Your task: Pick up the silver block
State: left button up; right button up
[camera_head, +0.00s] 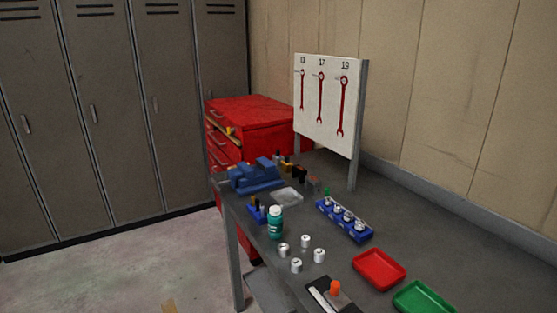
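I cannot clearly make out a single silver block in the head view. Several small silver-white cylinders (305,241) stand upright near the front edge of the dark workbench (390,230). A blue holder (357,235) behind them carries several silver pieces (348,216). A pale grey, shallow square piece (287,196) lies in front of the blue vise (256,175). Small grey and dark items stand behind it, too small to tell apart. Neither of my grippers is in view.
A teal bottle (275,226) with a white cap stands near the cylinders. A red tray (379,268) and a green tray (424,298) are at front right. An orange-topped item (335,291) is at the front edge. A wrench board (328,105) and red cabinet (255,125) stand behind.

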aim_at(276, 160)
jog(key=i+j, duration=0.5)
jog(key=i+j+z, duration=0.15)
jog(key=i+j, duration=0.9)
jog(key=j, duration=0.25)
jog(key=z, duration=0.05)
